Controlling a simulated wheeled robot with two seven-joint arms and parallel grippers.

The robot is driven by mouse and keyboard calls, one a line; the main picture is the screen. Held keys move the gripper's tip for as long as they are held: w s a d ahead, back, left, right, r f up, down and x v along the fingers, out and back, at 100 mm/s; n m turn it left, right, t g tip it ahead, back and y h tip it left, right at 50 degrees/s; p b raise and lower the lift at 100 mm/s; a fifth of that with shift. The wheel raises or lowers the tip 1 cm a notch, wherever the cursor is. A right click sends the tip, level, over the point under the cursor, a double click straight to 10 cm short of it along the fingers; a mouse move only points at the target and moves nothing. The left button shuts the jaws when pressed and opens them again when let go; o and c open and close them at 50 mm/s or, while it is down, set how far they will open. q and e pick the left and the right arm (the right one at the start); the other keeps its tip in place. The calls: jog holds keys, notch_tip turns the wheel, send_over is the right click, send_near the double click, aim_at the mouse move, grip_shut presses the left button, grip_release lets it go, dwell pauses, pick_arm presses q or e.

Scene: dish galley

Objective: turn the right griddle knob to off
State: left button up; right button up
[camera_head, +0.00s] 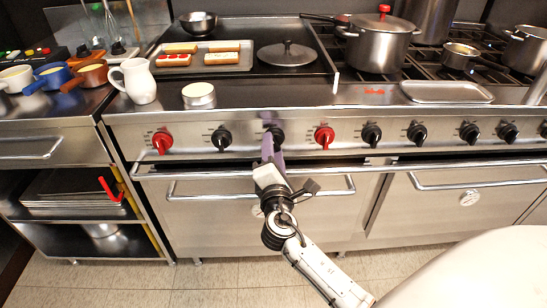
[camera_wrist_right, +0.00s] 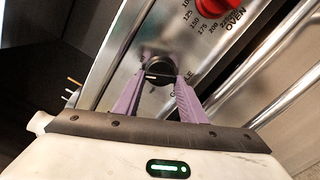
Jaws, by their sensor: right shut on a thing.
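The right griddle knob (camera_head: 279,132) is a black knob on the steel front panel below the griddle. It is partly hidden behind my fingers in the head view. My right gripper (camera_head: 268,148) reaches up to it from below, its purple fingers at the knob. In the right wrist view the knob (camera_wrist_right: 158,70) sits between the two fingertips of my right gripper (camera_wrist_right: 159,82), which are shut on it. A pale line shows across the knob's face. The label beside it is mostly covered, so I cannot read its setting. My left gripper is not in view.
A black knob (camera_head: 221,138) is to the left and a red oven knob (camera_head: 324,136) to the right; the red knob (camera_wrist_right: 212,8) also shows in the wrist view. An oven handle bar (camera_head: 215,174) runs below the panel. A tray of food (camera_head: 176,68) lies on the griddle.

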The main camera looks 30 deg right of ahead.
jog(key=m+b, duration=0.1)
jog(key=m, duration=0.1)
jog(key=shift+f+m+b, duration=0.15)
jog(key=shift+m+b, duration=0.15)
jog(key=shift+b, duration=0.1)
jog(key=shift+m+b, duration=0.75)
jog(key=shift+m, duration=0.45)
jog(key=shift+r+m, duration=0.25)
jog(key=shift+m, duration=0.05)
jog(key=o, duration=1.1)
jog(key=shift+c, duration=0.2)
